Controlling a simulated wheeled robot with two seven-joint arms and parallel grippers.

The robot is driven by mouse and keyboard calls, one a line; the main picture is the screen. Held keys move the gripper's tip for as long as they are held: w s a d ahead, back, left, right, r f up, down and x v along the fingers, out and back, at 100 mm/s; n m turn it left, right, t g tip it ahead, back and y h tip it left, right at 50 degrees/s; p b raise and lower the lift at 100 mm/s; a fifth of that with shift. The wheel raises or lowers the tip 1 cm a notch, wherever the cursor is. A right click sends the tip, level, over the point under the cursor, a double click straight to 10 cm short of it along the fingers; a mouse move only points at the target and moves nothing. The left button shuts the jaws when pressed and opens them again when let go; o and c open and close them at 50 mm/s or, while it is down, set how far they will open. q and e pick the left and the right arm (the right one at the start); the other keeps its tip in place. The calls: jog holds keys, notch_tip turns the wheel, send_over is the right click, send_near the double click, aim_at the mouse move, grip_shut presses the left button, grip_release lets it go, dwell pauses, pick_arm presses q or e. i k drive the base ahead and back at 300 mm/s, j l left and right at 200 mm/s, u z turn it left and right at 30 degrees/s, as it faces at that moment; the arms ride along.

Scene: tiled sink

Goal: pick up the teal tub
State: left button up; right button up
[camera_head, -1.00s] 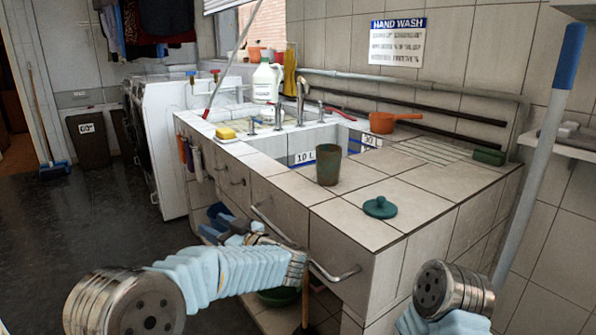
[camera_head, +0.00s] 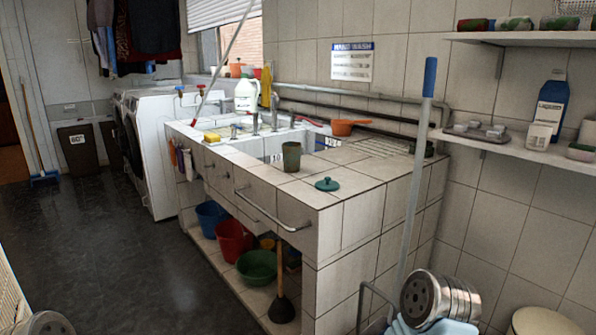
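A dark, worn greenish tub (camera_head: 291,157) stands upright on the tiled counter, near the front edge of the sink. A teal lid with a knob (camera_head: 327,184) lies on the counter to its right and nearer to me. The tub and the lid are apart. Neither of my grippers shows now. Only a metal joint of my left arm shows at the bottom left edge, and a joint of my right arm at the bottom right. Nothing touches the tub.
An orange dipper (camera_head: 345,127) and a white jug (camera_head: 246,96) stand along the back. A blue-topped pole (camera_head: 421,150) rises in front of the counter's right end. Buckets and a green basin (camera_head: 257,267) fill the lower shelf. Open dark floor (camera_head: 130,270) lies left.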

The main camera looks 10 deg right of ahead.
aim_at(292, 151)
jog(key=z, duration=1.85)
jog(key=i+j+z, duration=0.2)
jog(key=j, duration=2.95)
jog(key=k, duration=0.1)
